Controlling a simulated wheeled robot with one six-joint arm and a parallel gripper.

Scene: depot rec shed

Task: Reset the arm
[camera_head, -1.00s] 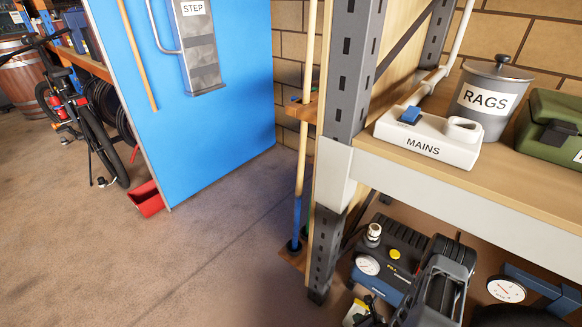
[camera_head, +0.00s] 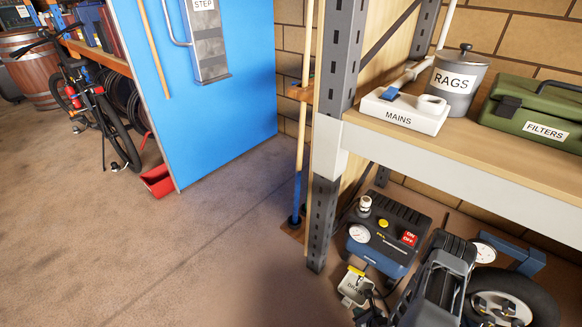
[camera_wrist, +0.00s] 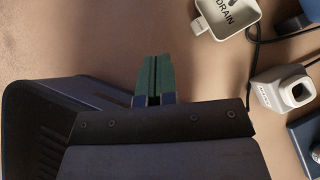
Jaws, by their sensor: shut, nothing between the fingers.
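My gripper (camera_wrist: 153,62) shows in the wrist view, with its two green fingers pressed together and nothing between them. It is over brown floor, left of a white tray marked DRAIN (camera_wrist: 228,14) and a pale grey fitting with a round opening (camera_wrist: 283,90). It touches neither in that view. In the head view my dark arm (camera_head: 443,283) reaches down at the lower right, in front of the lower shelf bay. The gripper's fingers cannot be made out there.
A blue compressor (camera_head: 384,238) and a wheel (camera_head: 510,305) are beside my arm, under the shelf (camera_head: 470,180). On the shelf are a MAINS box (camera_head: 405,113), a RAGS tin (camera_head: 456,82) and a green FILTERS case (camera_head: 540,110). A grey post (camera_head: 323,220) stands left.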

